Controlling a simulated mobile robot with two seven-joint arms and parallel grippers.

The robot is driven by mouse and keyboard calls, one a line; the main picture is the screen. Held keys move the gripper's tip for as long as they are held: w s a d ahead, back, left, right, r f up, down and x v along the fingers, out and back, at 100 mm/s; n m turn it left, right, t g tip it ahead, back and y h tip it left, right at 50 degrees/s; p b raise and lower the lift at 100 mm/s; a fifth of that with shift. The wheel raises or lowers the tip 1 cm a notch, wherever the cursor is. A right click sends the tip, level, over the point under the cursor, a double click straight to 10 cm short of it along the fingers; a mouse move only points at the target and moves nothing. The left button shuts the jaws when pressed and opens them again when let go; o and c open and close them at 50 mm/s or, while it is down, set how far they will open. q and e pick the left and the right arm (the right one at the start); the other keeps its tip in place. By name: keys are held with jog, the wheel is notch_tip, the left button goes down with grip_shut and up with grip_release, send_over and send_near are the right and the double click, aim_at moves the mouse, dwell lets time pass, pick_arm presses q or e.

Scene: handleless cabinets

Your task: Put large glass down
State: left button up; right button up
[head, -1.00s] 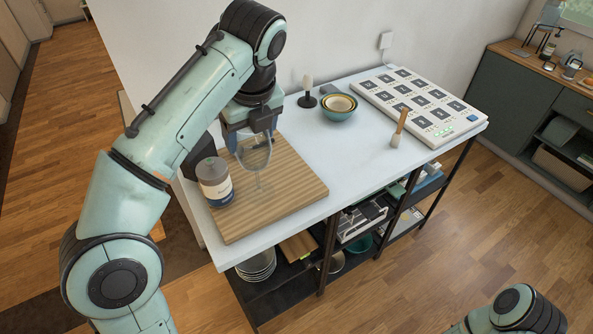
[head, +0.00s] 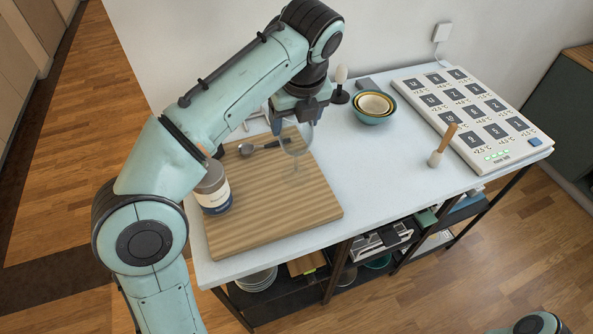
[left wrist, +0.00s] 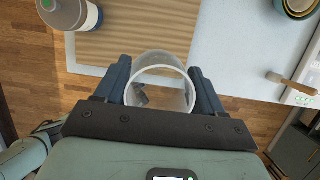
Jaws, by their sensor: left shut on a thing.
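My left gripper (head: 297,118) is shut on a large clear glass (head: 296,142). The glass hangs upright-looking near the back right edge of the striped wooden board (head: 265,215). I cannot tell whether its foot touches anything. In the left wrist view the glass rim (left wrist: 162,58) shows between the two fingers (left wrist: 160,92), and I look down into it. The board lies on the white worktop (head: 390,180). My right gripper is out of view; only a bit of my right arm shows at the bottom right.
A labelled jar (head: 213,188) stands on the board's left side, with a dark spoon (head: 262,147) behind it. Nested bowls (head: 373,106), a wooden-handled brush (head: 443,146) and a panel of square tiles (head: 475,115) occupy the worktop's back and right.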

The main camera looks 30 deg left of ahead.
aim_at(296, 159)
pick_arm(q)
jog(key=f, duration=0.2)
jog(key=f+b, duration=0.1)
jog(key=f, duration=0.1)
jog(key=f+b, duration=0.1)
jog(key=f, duration=0.1)
jog(key=shift+w+f, duration=0.25)
jog(key=shift+f, duration=0.15)
jog(key=shift+f+b, duration=0.9)
jog(key=shift+f, duration=1.8)
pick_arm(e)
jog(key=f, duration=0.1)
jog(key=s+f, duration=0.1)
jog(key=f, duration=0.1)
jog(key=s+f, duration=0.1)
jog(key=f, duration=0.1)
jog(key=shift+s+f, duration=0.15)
pick_arm(q)
jog(key=shift+w, duration=0.1)
jog(key=o, duration=0.5)
jog(key=shift+f, duration=0.15)
jog(key=o, duration=0.4)
